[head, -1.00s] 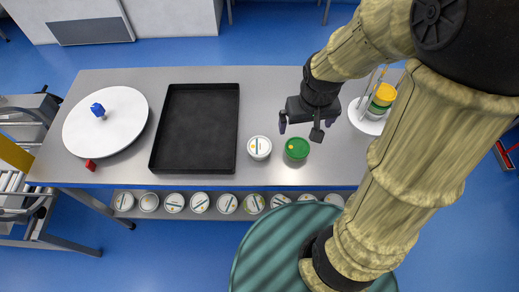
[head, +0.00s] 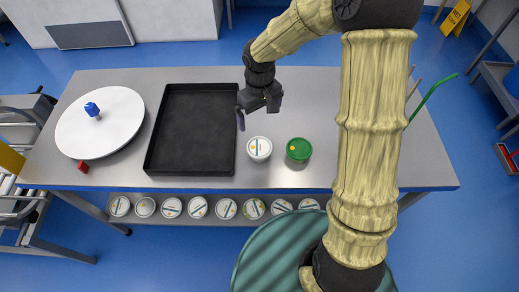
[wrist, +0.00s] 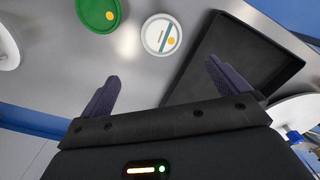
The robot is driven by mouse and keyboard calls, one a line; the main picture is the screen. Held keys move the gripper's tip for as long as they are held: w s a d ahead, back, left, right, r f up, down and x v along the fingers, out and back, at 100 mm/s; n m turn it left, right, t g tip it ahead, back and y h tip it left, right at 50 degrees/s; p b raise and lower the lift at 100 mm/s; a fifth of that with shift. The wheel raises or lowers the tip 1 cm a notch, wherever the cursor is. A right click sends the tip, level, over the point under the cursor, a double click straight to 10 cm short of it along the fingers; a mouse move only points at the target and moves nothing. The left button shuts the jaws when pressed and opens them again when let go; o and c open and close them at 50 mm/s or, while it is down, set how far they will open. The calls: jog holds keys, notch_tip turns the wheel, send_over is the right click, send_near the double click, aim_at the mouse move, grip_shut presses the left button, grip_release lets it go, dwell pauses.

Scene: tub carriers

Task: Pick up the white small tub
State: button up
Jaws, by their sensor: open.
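The white small tub (head: 259,148) stands on the steel table, just right of the black tray and left of a green tub. In the wrist view the white tub (wrist: 161,34) shows its round lid with a blue stripe and a yellow spot, ahead of the fingers. My gripper (head: 259,112) is open and empty, above the table behind the white tub in the head view. In the wrist view its two purple-grey fingers (wrist: 160,92) are spread apart with nothing between them.
The green tub (head: 299,149) stands close on the right. The black tray (head: 193,167) is empty. A white round plate (head: 84,135) with a blue object (head: 92,109) lies at left, with a red block (head: 83,166) beside it. Several tubs (head: 197,207) line the shelf below.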

jog(key=p, duration=0.1)
send_near(258, 145)
jog(key=f, duration=0.5)
jog(key=shift+d+f, duration=0.15)
jog(key=shift+d, duration=0.15)
jog(key=shift+f, duration=0.1)
jog(key=shift+a+f+p, duration=0.1)
jog(key=shift+f+p, duration=0.1)
jog(key=shift+p, duration=0.15)
jog(key=shift+a+f+p, duration=0.1)
jog(key=shift+f+p, duration=0.55)
jog(key=shift+f, duration=1.65)
